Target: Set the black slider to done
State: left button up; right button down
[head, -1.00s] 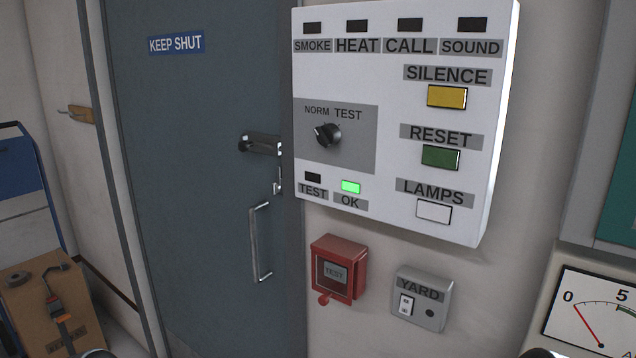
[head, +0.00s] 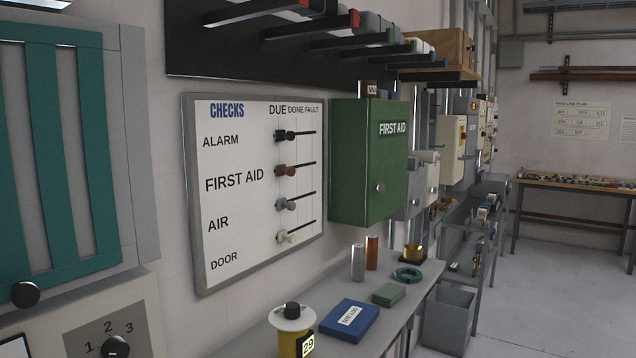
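The black slider (head: 284,136) is the top one on the white CHECKS board (head: 232,250), in the ALARM row. It sits at the left end of its dark track, under the DUE heading. The track runs right, below DONE and FAULT. Below it are a brown slider (head: 284,171), a grey slider (head: 284,205) and a cream slider (head: 286,237), all also at the left ends of their tracks. Neither gripper shows in the head view.
A green FIRST AID box (head: 360,165) stands out from the wall just right of the board. A shelf (head: 405,320) below holds a yellow spool (head: 290,335), a blue box (head: 350,320) and tubes. A dark rack with rods (head: 230,55) hangs above.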

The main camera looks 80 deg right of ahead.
aim_at(280, 135)
jog(key=z, duration=2.5)
